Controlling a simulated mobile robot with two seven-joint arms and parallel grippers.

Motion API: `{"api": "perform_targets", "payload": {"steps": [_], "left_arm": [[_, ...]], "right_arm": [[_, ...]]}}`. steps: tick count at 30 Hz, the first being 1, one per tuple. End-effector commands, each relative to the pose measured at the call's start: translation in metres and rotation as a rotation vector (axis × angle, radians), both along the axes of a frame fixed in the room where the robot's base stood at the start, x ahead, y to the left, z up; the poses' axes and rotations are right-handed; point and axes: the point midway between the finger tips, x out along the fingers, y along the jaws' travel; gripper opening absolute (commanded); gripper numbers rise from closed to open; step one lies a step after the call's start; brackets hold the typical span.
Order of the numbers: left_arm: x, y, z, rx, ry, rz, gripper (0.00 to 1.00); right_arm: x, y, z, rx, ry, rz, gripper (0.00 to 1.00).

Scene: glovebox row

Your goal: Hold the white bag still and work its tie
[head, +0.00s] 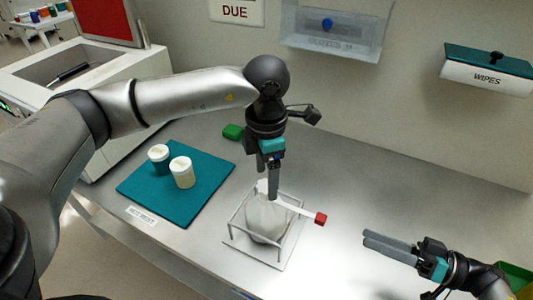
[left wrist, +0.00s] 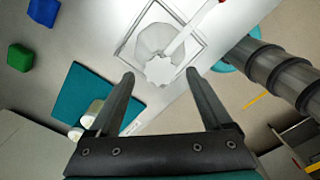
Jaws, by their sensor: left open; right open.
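The white bag (head: 264,222) stands in a wire frame holder (head: 288,255) on the grey bench. Its gathered neck is at the top, and a white tie strip (head: 298,209) with a red end tab (head: 320,219) reaches out to the right. In the left wrist view the bag (left wrist: 155,42) and its star-shaped top (left wrist: 159,71) lie beyond the fingertips. My right gripper (head: 366,241) is open and empty, right of the holder, apart from the tab.
A teal mat (head: 205,206) with two lidded jars (head: 182,172) lies left of the holder. A green block (head: 233,131) sits behind; a blue block (left wrist: 44,11) shows in the left wrist view. A wipes box (head: 485,75) hangs on the wall. Bench behind my right gripper is clear.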

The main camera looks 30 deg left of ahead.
Motion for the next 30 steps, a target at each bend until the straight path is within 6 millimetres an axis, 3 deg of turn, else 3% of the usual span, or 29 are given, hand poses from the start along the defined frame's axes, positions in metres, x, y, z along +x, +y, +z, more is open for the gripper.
{"api": "perform_targets", "payload": {"steps": [3,9,22,30], "left_arm": [[-0.001,0.000,-0.023,0.001,0.004,0.001,0.83],[0.000,0.000,-0.047,-0.001,0.002,0.001,0.83],[0.000,0.000,-0.056,0.000,0.000,0.000,0.83],[0.000,0.000,-0.056,0.000,0.000,0.000,0.53]], "right_arm": [[0.000,0.000,0.000,0.000,0.000,0.000,0.50],[0.000,0.000,0.000,0.000,0.000,0.000,0.50],[0.000,0.000,0.000,0.000,0.000,0.000,0.50],[0.000,0.000,0.000,0.000,0.000,0.000,0.50]]}}
